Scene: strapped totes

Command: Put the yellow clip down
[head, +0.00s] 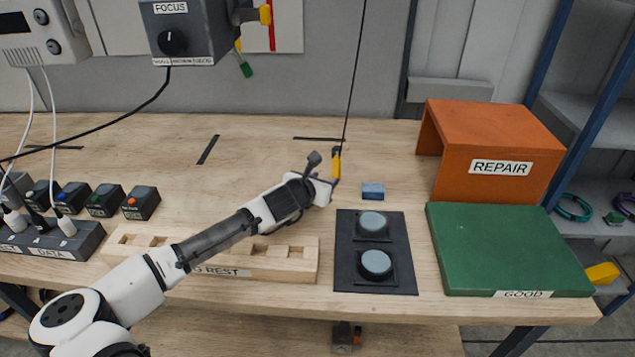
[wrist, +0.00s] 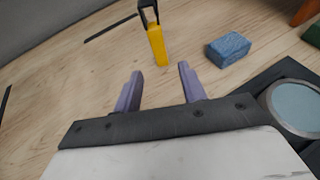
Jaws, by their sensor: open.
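The yellow clip (head: 336,163) hangs at the lower end of a dark cord above the workbench in the head view. In the wrist view the yellow clip (wrist: 157,44) shows with a dark loop at its top, ahead of the fingers. My gripper (wrist: 158,82) is open, with two purple fingers apart and nothing between them. The clip is beyond the fingertips and apart from them. In the head view my gripper (head: 326,180) is just beside the clip, its fingers mostly hidden. I cannot tell whether the clip touches the bench.
A blue block (head: 373,191) lies right of the clip. A black plate (head: 376,282) with two round grey-blue buttons is nearer. A green GOOD pad (head: 505,250) and orange REPAIR box (head: 497,130) stand right. A wooden rest (head: 290,263) is under my arm. The back middle bench is clear.

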